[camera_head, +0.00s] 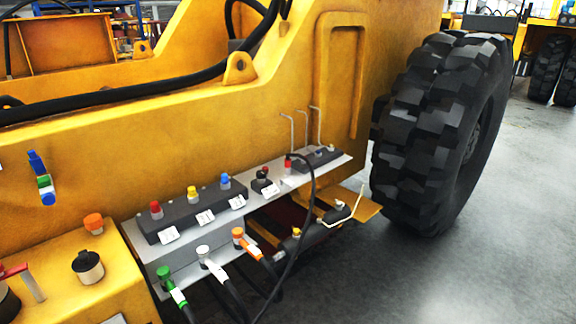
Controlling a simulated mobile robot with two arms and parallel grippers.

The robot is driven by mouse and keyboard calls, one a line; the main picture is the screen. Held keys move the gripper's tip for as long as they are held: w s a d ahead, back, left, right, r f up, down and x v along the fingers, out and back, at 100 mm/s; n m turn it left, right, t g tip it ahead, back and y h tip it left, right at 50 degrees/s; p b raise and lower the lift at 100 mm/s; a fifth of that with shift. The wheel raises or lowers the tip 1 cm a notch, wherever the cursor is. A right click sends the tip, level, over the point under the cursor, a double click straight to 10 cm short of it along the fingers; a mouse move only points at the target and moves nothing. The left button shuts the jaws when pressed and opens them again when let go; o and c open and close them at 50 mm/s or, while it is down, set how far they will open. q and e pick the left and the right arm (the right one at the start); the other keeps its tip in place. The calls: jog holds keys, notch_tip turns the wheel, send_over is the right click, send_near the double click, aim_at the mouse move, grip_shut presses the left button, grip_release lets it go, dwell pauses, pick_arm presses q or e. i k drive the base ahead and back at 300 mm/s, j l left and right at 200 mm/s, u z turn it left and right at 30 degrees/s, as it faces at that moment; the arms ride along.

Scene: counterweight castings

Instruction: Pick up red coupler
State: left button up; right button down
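A small red coupler (287,165) stands on the right part of the grey shelf (335,161), at the upper end of a thin black hose (311,192) that loops down past the shelf's front. A second red-topped fitting (155,208) sits at the left end of the dark block (182,226) on the same shelf, beside yellow (191,192) and blue (225,180) ones. I cannot tell whether the red coupler is plugged in or just resting. Neither of my grippers is in view.
Green (165,274), white (203,251) and orange (238,234) hose ends project below the shelf. A large black tire (435,130) stands at the right. The yellow machine body (110,150) rises behind the shelf. Grey floor (450,270) is clear at lower right.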

aim_at(287, 160)
jog(key=i+l, duration=0.25)
jog(key=i, duration=0.25)
jog(key=i+l+z, duration=0.1)
jog(key=i+l, duration=0.15)
jog(key=i, duration=0.25)
jog(key=i+l, duration=0.2)
jog(key=i, duration=0.25)
